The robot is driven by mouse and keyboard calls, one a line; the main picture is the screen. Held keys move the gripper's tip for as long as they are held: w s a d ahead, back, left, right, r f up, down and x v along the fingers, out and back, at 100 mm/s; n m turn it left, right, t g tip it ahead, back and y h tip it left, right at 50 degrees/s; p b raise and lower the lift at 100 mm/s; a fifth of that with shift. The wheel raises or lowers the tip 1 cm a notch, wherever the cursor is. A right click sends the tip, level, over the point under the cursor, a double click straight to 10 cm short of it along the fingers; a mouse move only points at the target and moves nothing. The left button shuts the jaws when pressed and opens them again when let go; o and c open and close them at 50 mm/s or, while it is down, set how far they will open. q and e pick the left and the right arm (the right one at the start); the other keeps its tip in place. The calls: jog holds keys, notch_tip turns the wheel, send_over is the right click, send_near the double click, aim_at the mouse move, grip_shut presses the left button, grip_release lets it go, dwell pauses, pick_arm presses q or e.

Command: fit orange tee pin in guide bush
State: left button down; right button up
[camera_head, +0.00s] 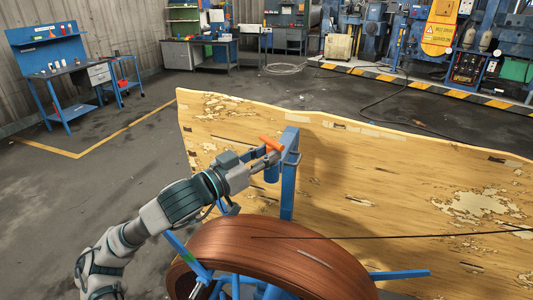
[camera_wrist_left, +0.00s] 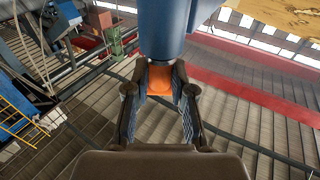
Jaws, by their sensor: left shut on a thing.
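The orange tee pin (camera_head: 271,143) shows at the top of a blue upright post (camera_head: 288,185), with its crossbar tilted. My left gripper (camera_head: 265,160) is beside the post top. In the left wrist view, the gripper's fingers (camera_wrist_left: 160,78) are closed around an orange part of the pin (camera_wrist_left: 159,82). A blue cylinder (camera_wrist_left: 166,28), which looks like the guide bush, is just beyond the fingertips. It also shows below the gripper in the head view (camera_head: 271,174). I cannot tell how far the pin sits in the bush. My right gripper is out of view.
A large copper-brown reel (camera_head: 280,250) on a blue frame stands in front of the post, with a thin dark line running off right. A worn wooden panel (camera_head: 390,180) stands behind the post. A blue workbench (camera_head: 70,75) is far left. Grey floor at left is open.

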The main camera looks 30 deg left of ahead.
pick_arm(q)
jog(key=shift+f, duration=0.2)
jog(key=c, duration=0.9)
grip_release()
jog(key=shift+r, duration=0.1)
jog(key=shift+v, duration=4.05)
jog(key=shift+w+a, duration=0.1)
